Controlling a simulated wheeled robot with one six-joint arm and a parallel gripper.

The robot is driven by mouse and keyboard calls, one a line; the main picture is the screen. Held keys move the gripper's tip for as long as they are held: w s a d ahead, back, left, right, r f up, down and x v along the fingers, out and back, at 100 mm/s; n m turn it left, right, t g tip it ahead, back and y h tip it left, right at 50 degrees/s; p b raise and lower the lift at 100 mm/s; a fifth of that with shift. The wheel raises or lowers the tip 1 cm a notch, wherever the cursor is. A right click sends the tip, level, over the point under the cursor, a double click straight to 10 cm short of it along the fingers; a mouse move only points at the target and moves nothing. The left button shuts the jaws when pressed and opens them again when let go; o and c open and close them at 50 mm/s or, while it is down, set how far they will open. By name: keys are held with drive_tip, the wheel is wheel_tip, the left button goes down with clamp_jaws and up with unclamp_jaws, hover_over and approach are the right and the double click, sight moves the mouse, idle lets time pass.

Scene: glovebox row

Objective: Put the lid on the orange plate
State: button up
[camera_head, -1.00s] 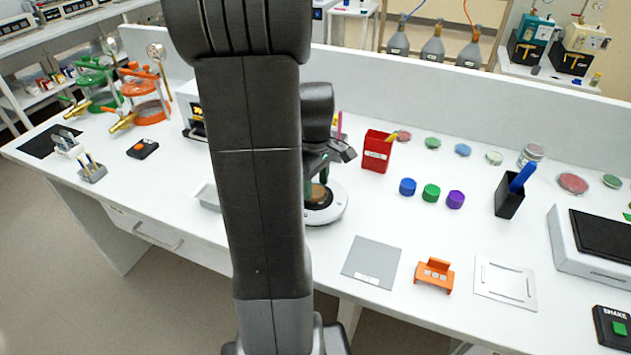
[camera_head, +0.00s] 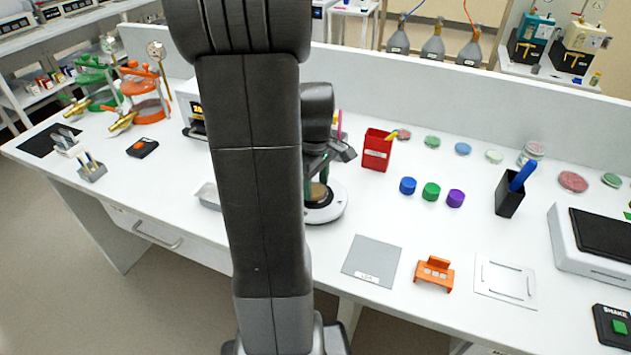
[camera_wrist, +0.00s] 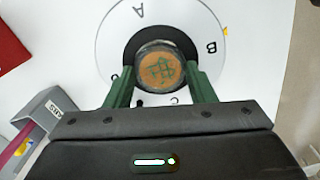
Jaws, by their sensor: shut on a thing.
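The orange plate (camera_wrist: 160,67) is a small round dish with an orange-brown fill and dark green streaks. In the wrist view it lies at the dark centre of a white round turntable (camera_wrist: 112,50) marked with letters. A clear, greyish round lid (camera_wrist: 160,88) shows as a rim around it. My gripper (camera_wrist: 161,74) has its green fingers on both sides of this rim, shut on the lid. I cannot tell whether the lid touches the plate. In the head view the plate (camera_head: 318,193) is partly hidden behind my arm, under my gripper (camera_head: 316,177).
A red holder (camera_head: 376,152) stands behind and right of the turntable. Blue, green and purple caps (camera_head: 431,191) stand further right. A grey square mat (camera_head: 371,262) and an orange rack (camera_head: 434,273) lie in front. Several coloured dishes (camera_head: 463,149) line the back.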

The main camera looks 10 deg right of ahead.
drive_tip(key=o, duration=1)
drive_tip(key=shift+r, duration=0.1)
wheel_tip(320, 180, up, 14)
drive_tip(key=shift+f, duration=0.2)
drive_tip(key=shift+f, duration=0.1)
wheel_tip(320, 180, down, 14)
drive_tip(key=shift+r, duration=0.35)
